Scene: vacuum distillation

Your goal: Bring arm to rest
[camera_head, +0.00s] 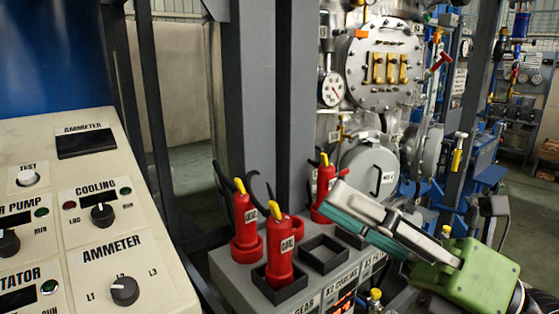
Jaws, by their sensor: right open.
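My right gripper (340,212) comes in from the lower right, with a green body and grey and teal fingers pointing left. Seen nearly edge-on, it is open, and nothing shows held in it. Its fingertips overlap the right side of a red plug-like handle (324,190) with a yellow top; I cannot tell whether they touch. Two more such red handles, one at the left (244,225) and one in front (280,250), stand upright on the grey box. My left gripper is not in view.
The grey box (228,268) has an empty black square socket (323,254). A sloped control panel (180,225) with knobs fills the left. A grey column (262,90) stands behind the box. Metal vessels with a bolted flange (385,65) and gauge (332,88) stand behind the gripper.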

